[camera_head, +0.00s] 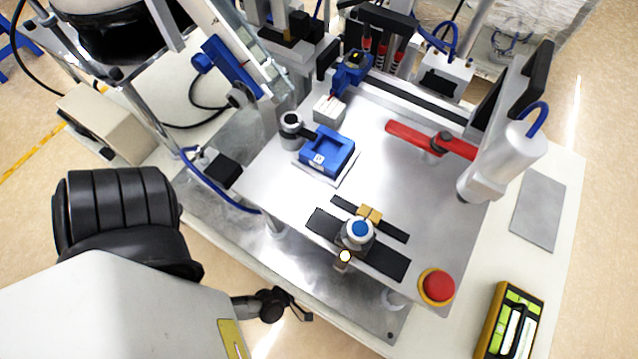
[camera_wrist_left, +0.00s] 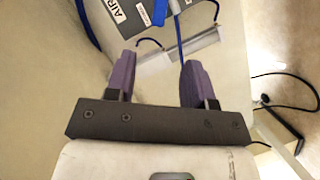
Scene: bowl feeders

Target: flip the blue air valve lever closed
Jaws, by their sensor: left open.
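In the left wrist view, a box with an AIR label (camera_wrist_left: 118,10) is at the top edge, partly cut off. A blue part (camera_wrist_left: 153,12) beside the label looks like the valve lever; its angle is hard to tell. My left gripper (camera_wrist_left: 158,80) is open and empty, its two purple fingers apart and short of the box. In the head view, my left gripper (camera_head: 276,303) is small and dark, low and in front of the station's near edge. I cannot pick out the valve lever for certain in the head view. My right gripper is not in view.
Blue hoses (camera_wrist_left: 178,35) run near the box, and a pale cylinder-like part (camera_wrist_left: 188,52) lies beyond the fingers. The metal station plate (camera_head: 400,190) carries a blue block (camera_head: 327,152), a red handle (camera_head: 415,137) and a red button (camera_head: 438,285). A blue hose (camera_head: 222,197) runs along its left side.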

